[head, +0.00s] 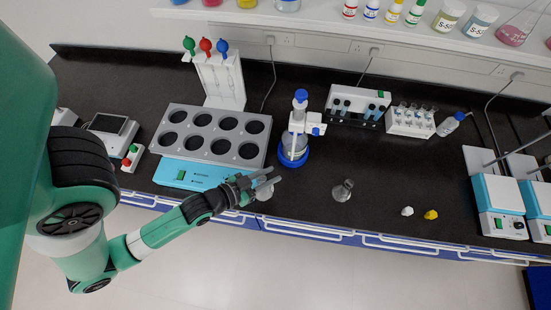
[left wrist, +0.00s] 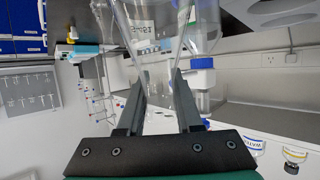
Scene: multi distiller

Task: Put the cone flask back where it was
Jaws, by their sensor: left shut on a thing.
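My left gripper (head: 268,177) is in front of the multi-well block's right front corner, near the bench's front edge. It is shut on a clear glass cone flask (head: 265,193), which shows just below the fingers. In the left wrist view the flask's clear glass (left wrist: 155,65) lies between the two dark fingers (left wrist: 157,100). Whether its base touches the bench cannot be told. Another small clear flask (head: 343,191) stands on the black bench to the right of the gripper. My right gripper is not in view.
A grey multi-well block (head: 213,136) stands behind the gripper. A blue-capped glass vessel (head: 298,140) on a blue base stands to the right. A white and a yellow small item (head: 431,214) lie farther right. Bench between the second flask and these items is clear.

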